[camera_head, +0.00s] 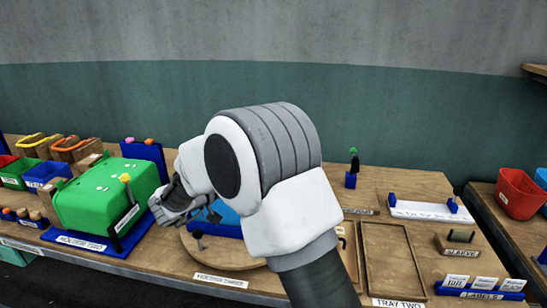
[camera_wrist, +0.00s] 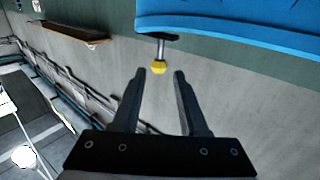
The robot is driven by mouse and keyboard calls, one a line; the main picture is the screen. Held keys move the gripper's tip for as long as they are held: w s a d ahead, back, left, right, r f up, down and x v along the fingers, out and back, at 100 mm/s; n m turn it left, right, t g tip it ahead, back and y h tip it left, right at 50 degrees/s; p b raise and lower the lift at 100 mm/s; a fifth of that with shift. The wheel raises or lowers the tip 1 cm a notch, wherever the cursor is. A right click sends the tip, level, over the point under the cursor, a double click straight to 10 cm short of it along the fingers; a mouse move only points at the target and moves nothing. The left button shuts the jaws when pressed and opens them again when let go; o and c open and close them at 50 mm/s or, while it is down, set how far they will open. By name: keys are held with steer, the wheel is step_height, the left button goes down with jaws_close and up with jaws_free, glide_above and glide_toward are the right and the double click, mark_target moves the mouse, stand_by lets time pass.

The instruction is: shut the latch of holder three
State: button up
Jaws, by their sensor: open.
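Holder three, marked by its label (camera_head: 222,279), stands on a round wooden base behind my arm. Part of its blue body (camera_head: 228,216) shows in the head view, and a blue curved body (camera_wrist: 240,25) fills the top of the wrist view. Contact with the knob cannot be told. In the head view my arm hides much of the holder and its latch.
Holder two, a green block (camera_head: 100,195) with its own yellow-knobbed lever (camera_head: 125,178), stands close on the left. Tray two (camera_head: 392,260) lies empty to the right. A labels rack (camera_head: 480,288) and a red bin (camera_head: 518,193) are farther right.

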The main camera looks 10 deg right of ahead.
steer(key=v, duration=0.7)
steer(key=shift+r, duration=0.1)
steer(key=w+d+r+n+t+y, duration=0.1)
steer(key=w+r+n+t+y, duration=0.2)
steer(key=w+r+t+y, duration=0.45)
steer(key=s+r+n+g+y, duration=0.2)
steer(key=s+r+n+y, duration=0.3)
steer(key=r+y, duration=0.2)
steer(key=s+d+f+n+g, duration=0.1)
steer(key=s+d+f+g, duration=0.2)
steer(key=s, duration=0.7)
steer(key=s+d+f+g, duration=0.4)
steer(key=s+d+f, duration=0.2)
steer(key=s, duration=0.5)
steer(key=s+d+f+n+g+p, duration=0.1)
steer(key=s+d+f+g, duration=0.2)
steer(key=s, duration=0.7)
steer(key=shift+s+d+f+n+g, duration=0.15)
steer(key=shift+d+f+n+g, duration=0.2)
steer(key=shift+d+f, duration=0.7)
